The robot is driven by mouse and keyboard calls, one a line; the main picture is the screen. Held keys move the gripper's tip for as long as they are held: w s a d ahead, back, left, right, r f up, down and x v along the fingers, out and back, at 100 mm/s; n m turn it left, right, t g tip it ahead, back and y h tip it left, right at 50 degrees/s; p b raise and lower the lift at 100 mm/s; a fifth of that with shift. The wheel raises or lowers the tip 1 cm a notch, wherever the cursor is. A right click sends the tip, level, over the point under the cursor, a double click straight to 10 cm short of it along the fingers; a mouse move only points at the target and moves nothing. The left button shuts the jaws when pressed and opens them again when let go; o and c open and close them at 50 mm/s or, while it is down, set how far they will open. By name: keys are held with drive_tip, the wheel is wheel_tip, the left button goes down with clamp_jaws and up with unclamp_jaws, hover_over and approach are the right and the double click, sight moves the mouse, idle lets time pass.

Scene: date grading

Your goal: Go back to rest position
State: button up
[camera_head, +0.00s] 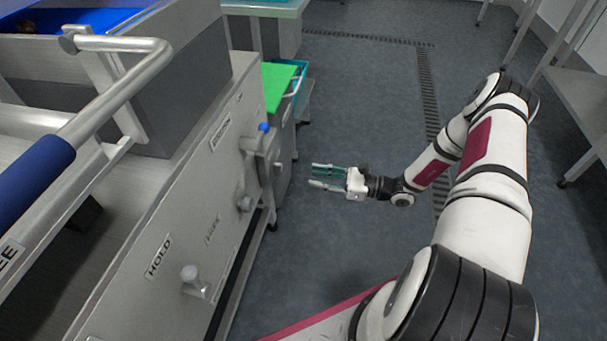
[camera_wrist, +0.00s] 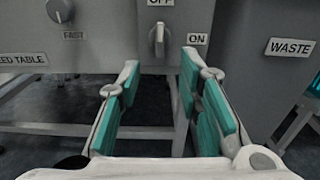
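My gripper (camera_head: 314,175) hangs over the open floor in the head view, to the right of the machine's panel. Its two fingers point left, toward the panel, and are spread apart with nothing between them. In the wrist view my gripper (camera_wrist: 160,78) shows its teal finger pads apart and empty. Beyond the fingertips is an OFF/ON switch knob (camera_wrist: 157,38) on a grey panel. The fingers appear clear of the knob and the panel.
The machine panel (camera_head: 180,235) with its HOLD label fills the left. A blue-gripped handle (camera_head: 35,180) is at the far left. A green sheet (camera_head: 277,85) lies behind. A WASTE-labelled box (camera_wrist: 270,60) stands right in the wrist view. The floor (camera_head: 365,105) is clear.

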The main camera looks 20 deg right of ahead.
drive_tip(key=shift+s+d, duration=0.4)
drive_tip(key=shift+d, duration=0.15)
drive_tip(key=s+a+r+n+g+h, duration=0.2)
drive_tip(key=s+a+r+n+g, duration=0.25)
drive_tip(key=r, duration=0.45)
drive_tip(key=s+a+r+n+g+h, duration=0.1)
drive_tip(key=s+a+r+n+g, duration=0.25)
drive_tip(key=r+n, duration=0.4)
drive_tip(key=s+a+r+n+g+h, duration=0.25)
drive_tip(key=r+n+g, duration=0.2)
drive_tip(key=r, duration=0.65)
drive_tip(key=s+r+n+t+h, duration=0.1)
drive_tip(key=s+r+n+h, duration=0.35)
drive_tip(key=s, duration=0.75)
drive_tip(key=s+r+n+t+h, duration=0.1)
drive_tip(key=s+r+n+h, duration=0.35)
drive_tip(key=s, duration=0.75)
wheel_tip(320, 180, up, 30)
drive_tip(key=d+t+p, duration=0.1)
drive_tip(key=t+p, duration=0.3)
drive_tip(key=p, duration=2.4)
drive_tip(key=shift+d+p, duration=0.15)
drive_tip(key=shift+p, duration=0.15)
